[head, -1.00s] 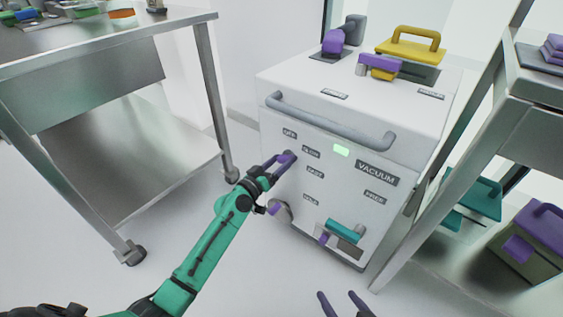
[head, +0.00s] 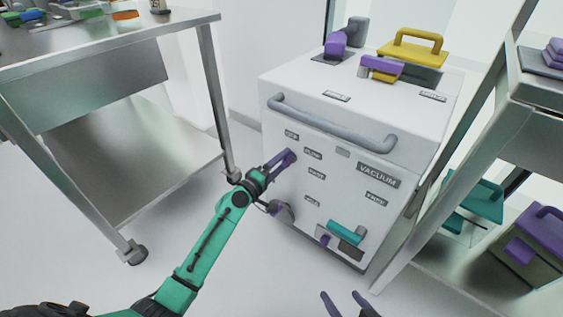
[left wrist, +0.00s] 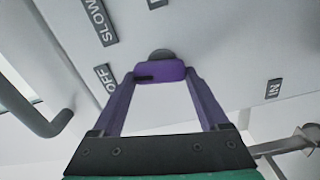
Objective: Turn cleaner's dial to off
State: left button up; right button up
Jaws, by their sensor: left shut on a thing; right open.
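The white cleaner (head: 350,105) stands ahead with labels on its front, including OFF (head: 291,134), SLOW and VACUUM. In the left wrist view, the purple dial (left wrist: 160,70) sits on a grey round base. The black mark on its bar lies at the left end, facing the OFF label (left wrist: 105,77). My left gripper (head: 289,156) is shut on the dial, a purple finger at each end of its bar. Its fingers hide most of the dial in the head view. The small indicator (head: 343,152) is grey and unlit. My right gripper (head: 345,298) is open and empty at the bottom.
A grey bar handle (head: 330,122) crosses the cleaner's upper front. A teal handle (head: 346,232) and a grey knob (head: 285,212) sit lower. A metal table (head: 100,40) stands left and a shelf (head: 535,92) right. Floor in front is clear.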

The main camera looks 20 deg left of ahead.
pick_arm(q)
jog(key=shift+f+n, duration=0.1)
jog(key=shift+n, duration=1)
pick_arm(e)
jog(key=shift+d+r, duration=0.2)
jog(key=shift+r, duration=0.05)
jog(key=shift+f, duration=0.15)
pick_arm(q)
jog(key=o, duration=1.2)
jog(key=shift+o, duration=0.2)
jog(key=shift+a, duration=0.1)
jog(key=b+v, duration=0.1)
jog(key=v, duration=1.3)
jog(key=shift+s, duration=0.3)
pick_arm(e)
jog(key=shift+s+a+f+m+t+y, duration=0.1)
jog(key=shift+a+f+m+t+y, duration=0.1)
jog(key=shift+a+t, duration=0.25)
jog(key=shift+s+a+f+m+t+y, duration=0.1)
jog(key=shift+a+f+t, duration=0.05)
jog(key=shift+a+t, duration=0.3)
